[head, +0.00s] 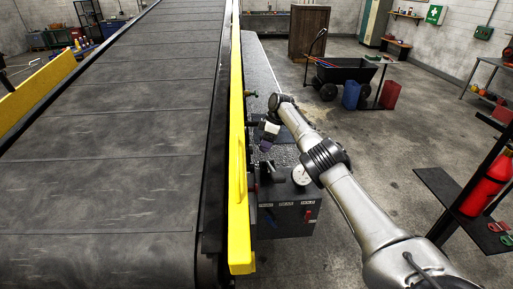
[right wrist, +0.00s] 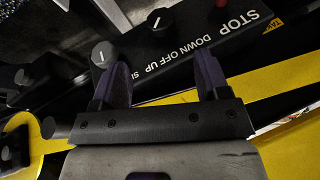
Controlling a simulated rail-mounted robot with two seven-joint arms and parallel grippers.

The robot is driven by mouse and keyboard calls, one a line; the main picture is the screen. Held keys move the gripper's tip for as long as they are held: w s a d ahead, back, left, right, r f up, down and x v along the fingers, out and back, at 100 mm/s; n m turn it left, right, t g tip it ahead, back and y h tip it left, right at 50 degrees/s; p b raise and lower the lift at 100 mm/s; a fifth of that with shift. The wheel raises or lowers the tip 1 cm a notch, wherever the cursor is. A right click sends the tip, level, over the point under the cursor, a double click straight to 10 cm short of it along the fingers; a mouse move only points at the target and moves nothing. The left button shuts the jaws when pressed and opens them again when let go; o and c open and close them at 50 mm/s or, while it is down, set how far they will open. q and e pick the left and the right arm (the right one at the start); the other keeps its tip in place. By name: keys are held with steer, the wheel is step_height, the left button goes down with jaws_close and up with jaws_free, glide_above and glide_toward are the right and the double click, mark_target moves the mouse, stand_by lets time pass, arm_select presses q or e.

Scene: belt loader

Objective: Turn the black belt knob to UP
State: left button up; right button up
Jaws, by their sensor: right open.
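A dark control panel (right wrist: 262,18) with white lettering crosses the top of the right wrist view. A black knob (right wrist: 158,20) with a white line sits nearest the DOWN OFF UP label and looks like the belt knob. I cannot tell which mark its line points to. A second black knob (right wrist: 103,52) with a white line shows by the left finger. My right gripper (right wrist: 163,77) is open and empty, with purple fingers apart. In the head view the gripper (head: 266,145) hangs beside the yellow rail. My left gripper is not in view.
The wide belt (head: 120,150) runs along the left, edged by a yellow rail (head: 238,160). A labelled box (head: 287,222) and a round gauge (head: 300,176) stand near my right arm. A fire extinguisher (head: 482,185) stands at the right. Floor is open behind.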

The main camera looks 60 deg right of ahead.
steer(key=shift+p+v, duration=0.45)
steer(key=shift+v, duration=0.65)
